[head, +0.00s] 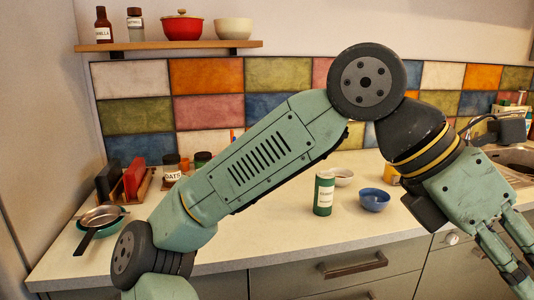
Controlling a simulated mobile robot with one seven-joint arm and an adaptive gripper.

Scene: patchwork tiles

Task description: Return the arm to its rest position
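My arm stretches across the head view, rising from the lower left and bending down to the right. My gripper (518,270) hangs at the lower right, in front of the drawer fronts and below the counter's front edge. Its two fingers look spread apart with a gap between them. I see nothing held, though the fingertips run close to the picture's edge.
The pale counter (285,235) holds a green canister (324,194), a blue bowl (374,200), a white bowl (342,177) and a pan (100,216) at left. A shelf (180,47) hangs above. A drawer handle (352,265) sticks out below the counter.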

